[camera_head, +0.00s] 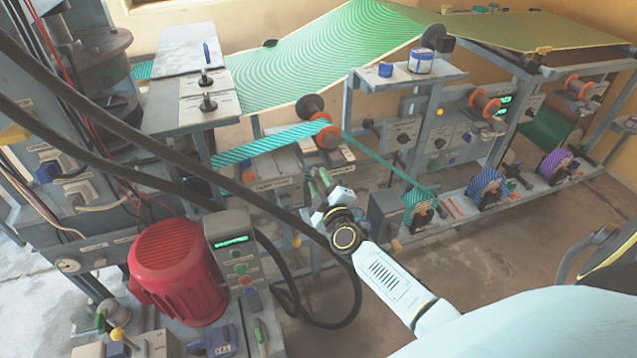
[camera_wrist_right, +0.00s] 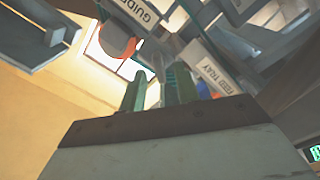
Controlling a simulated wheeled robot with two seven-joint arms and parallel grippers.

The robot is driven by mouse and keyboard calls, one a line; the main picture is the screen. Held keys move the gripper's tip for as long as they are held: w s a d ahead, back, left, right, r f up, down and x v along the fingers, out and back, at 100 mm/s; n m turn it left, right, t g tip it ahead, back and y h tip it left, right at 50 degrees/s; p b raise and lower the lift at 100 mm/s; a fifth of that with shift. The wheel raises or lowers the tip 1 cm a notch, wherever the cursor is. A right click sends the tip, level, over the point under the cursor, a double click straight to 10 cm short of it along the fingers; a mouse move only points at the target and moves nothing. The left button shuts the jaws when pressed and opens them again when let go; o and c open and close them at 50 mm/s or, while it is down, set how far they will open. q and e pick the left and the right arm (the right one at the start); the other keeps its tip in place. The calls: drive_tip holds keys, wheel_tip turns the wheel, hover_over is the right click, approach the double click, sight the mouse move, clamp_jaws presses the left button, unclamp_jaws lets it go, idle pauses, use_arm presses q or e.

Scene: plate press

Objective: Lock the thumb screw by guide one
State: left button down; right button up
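My right gripper (camera_head: 320,180) is in front of the machine, just below the orange roller (camera_head: 327,137) that carries the teal striped web. In the right wrist view its two green fingers (camera_wrist_right: 158,82) stand apart with a gap between them. A label reading GUIDE (camera_wrist_right: 139,12) shows beyond the fingertips, beside an orange disc (camera_wrist_right: 117,42). A grey part of the guide lies behind the fingertips; I cannot tell whether it touches them. The thumb screw cannot be made out clearly in either view. My left gripper is not in view.
A label ending in TRAY (camera_wrist_right: 218,76) sits right of the fingers. A red motor (camera_head: 175,270) and a control box (camera_head: 234,248) stand at the left. Black cables (camera_head: 285,215) cross in front of the machine. Bare floor (camera_head: 480,255) lies to the right of my arm.

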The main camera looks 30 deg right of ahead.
drive_tip(key=shift+w+d, duration=0.15)
drive_tip(key=shift+w, duration=0.5)
clamp_jaws()
